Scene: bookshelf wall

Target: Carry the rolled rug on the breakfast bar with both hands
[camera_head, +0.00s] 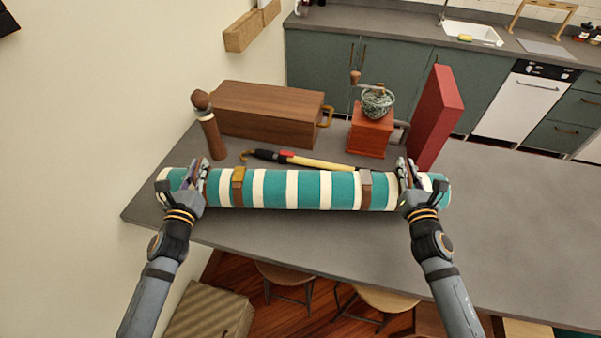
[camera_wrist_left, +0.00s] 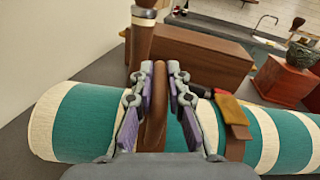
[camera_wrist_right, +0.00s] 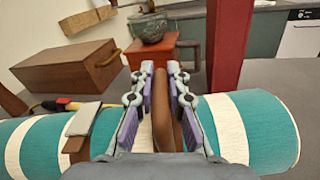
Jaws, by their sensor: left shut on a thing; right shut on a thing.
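The rolled rug (camera_head: 310,190), striped teal and cream, lies lengthwise across the picture at the breakfast bar (camera_head: 520,230). Two brown straps with buckles go round it. My left gripper (camera_head: 199,172) is at its left part, shut on a brown handle loop (camera_wrist_left: 155,125) of the rug. My right gripper (camera_head: 405,170) is at its right part, shut on another brown loop (camera_wrist_right: 162,120). Both rug ends stick out beyond the grippers. I cannot tell whether the rug's underside touches the bar.
The bar is clear at right. Stools (camera_head: 285,275) stand below its front edge.

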